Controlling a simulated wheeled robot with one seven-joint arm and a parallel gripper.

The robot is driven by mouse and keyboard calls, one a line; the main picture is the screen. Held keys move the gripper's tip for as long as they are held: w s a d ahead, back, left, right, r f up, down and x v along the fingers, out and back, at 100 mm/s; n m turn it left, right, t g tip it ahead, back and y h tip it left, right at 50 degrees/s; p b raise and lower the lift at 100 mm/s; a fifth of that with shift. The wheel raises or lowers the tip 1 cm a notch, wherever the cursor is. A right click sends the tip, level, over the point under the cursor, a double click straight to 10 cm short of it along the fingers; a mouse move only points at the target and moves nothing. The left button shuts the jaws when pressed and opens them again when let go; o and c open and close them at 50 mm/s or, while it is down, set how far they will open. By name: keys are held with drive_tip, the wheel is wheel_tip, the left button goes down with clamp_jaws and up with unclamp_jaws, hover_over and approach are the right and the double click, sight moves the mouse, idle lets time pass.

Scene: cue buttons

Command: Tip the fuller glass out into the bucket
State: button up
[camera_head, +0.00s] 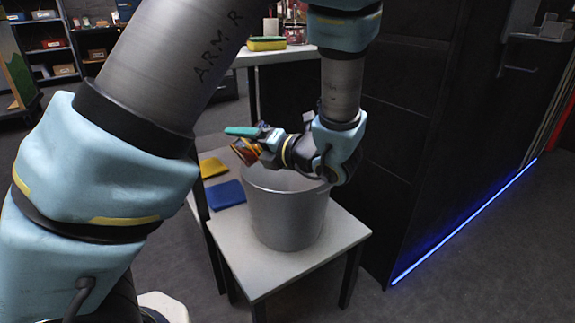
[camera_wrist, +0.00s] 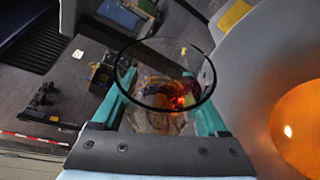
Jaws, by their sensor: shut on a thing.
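My gripper (camera_head: 240,139) is shut on a clear glass (camera_head: 246,152) and holds it above the left rim of the grey metal bucket (camera_head: 288,215). The glass looks tilted in the head view, with amber-red colour in it. In the wrist view the glass's dark rim (camera_wrist: 208,82) shows between the teal fingers of my gripper (camera_wrist: 163,92), with a small red-orange glow inside. The bucket wall (camera_wrist: 245,85) is at the right there, and a round orange liquid surface (camera_wrist: 300,130) shows inside it. I cannot make out a second glass for certain.
The bucket stands on a small white table (camera_head: 275,272). A yellow cloth (camera_head: 212,167) and a blue cloth (camera_head: 226,194) lie left of it. A higher white table (camera_head: 275,57) behind bears a sponge (camera_head: 266,43) and a small red item (camera_head: 295,34). A dark cabinet (camera_head: 400,130) stands close on the right.

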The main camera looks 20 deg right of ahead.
drive_tip(key=shift+d+f+m+y+b, duration=0.1)
drive_tip(key=shift+f+m+y+b, duration=0.25)
drive_tip(key=shift+m+b, duration=0.55)
drive_tip(key=shift+w+d+f+m+t+y+b, duration=0.15)
drive_tip(key=shift+d+m+t+y+b, duration=0.15)
drive_tip(key=shift+d+m+b, duration=0.6)
drive_tip(key=shift+a+n+b, duration=0.1)
drive_tip(key=shift+n+b, duration=0.2)
drive_tip(key=shift+b, duration=0.1)
drive_tip(key=shift+r+p, duration=0.2)
drive_tip(key=shift+p, duration=0.35)
drive_tip(key=shift+r+m+t+p, duration=0.3)
drive_tip(key=shift+m+p, duration=0.5)
drive_tip(key=shift+p, duration=1.5)
drive_tip(key=shift+w+d+m+y+p, duration=0.1)
drive_tip(key=shift+d+m+y+p, duration=0.25)
drive_tip(key=shift+p, duration=0.85)
